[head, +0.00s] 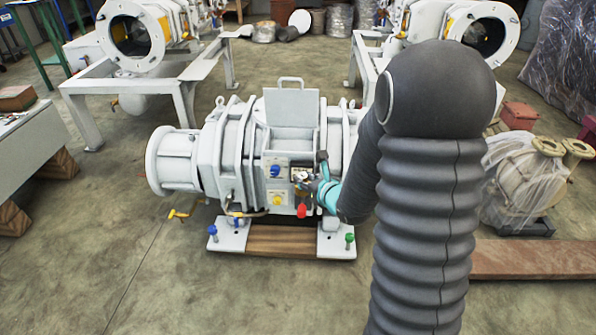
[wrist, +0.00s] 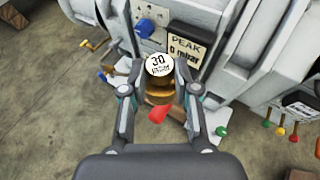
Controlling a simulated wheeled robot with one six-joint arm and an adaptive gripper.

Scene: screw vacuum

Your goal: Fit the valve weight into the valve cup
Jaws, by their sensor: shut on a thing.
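The valve weight (wrist: 158,66) has a white round top marked "30" and sits between the two fingers of my gripper (wrist: 160,75) in the wrist view. My gripper is shut on it. Brass-coloured rings (wrist: 155,88) show below the white top; I cannot tell which belong to the weight and which to the valve cup. The valve cup is not clearly visible, hidden under the weight and fingers. In the head view my gripper (head: 304,181) is small, at the front panel of the white vacuum pump (head: 228,150).
A display reading "PEAK 0 mbar" (wrist: 187,47) is close to the right finger. A blue knob (wrist: 147,25) is on the panel behind. A red part (wrist: 158,112) hangs below the weight. Coloured-handled levers (wrist: 280,130) stand at right. Open floor lies left of the pump.

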